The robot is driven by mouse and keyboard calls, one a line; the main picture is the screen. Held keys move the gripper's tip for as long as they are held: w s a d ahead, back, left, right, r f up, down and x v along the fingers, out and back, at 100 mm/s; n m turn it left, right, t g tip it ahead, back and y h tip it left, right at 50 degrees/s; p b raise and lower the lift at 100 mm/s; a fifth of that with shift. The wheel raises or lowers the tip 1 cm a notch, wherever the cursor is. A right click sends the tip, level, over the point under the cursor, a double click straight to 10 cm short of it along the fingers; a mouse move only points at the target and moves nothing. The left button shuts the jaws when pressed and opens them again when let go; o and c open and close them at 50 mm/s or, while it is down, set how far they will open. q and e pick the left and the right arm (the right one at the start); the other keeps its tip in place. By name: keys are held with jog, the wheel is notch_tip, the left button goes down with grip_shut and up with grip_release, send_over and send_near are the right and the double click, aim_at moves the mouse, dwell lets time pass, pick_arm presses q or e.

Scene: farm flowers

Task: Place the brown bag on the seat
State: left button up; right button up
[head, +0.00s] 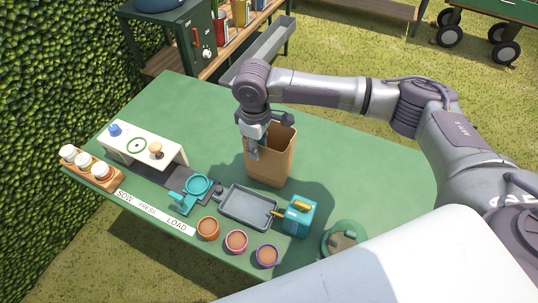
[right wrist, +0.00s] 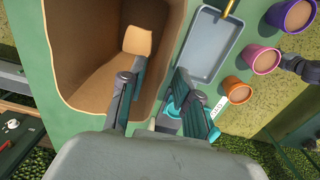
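The brown bag (head: 279,160) stands upright and open-topped on the green table (head: 345,165). My right gripper (head: 254,148) is at the left side of the bag's rim. In the right wrist view, the gripper (right wrist: 160,95) is open, with one finger over the bag's opening and the other outside it. The near wall of the brown bag (right wrist: 70,65) lies between or beside the fingers; contact cannot be told. A wooden plank surface (head: 375,9) at the top edge may be the seat; it is cut off. My left gripper is not in view.
Left of the bag are a white stand (head: 145,147), a jar rack (head: 90,166) and a teal press (head: 190,192). A grey tray (head: 248,206), teal box (head: 300,216) and small pots (head: 236,241) lie in front. A wheeled cart (head: 490,30) stands on the grass behind.

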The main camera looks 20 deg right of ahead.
grip_shut()
jog(key=shift+r, duration=0.1)
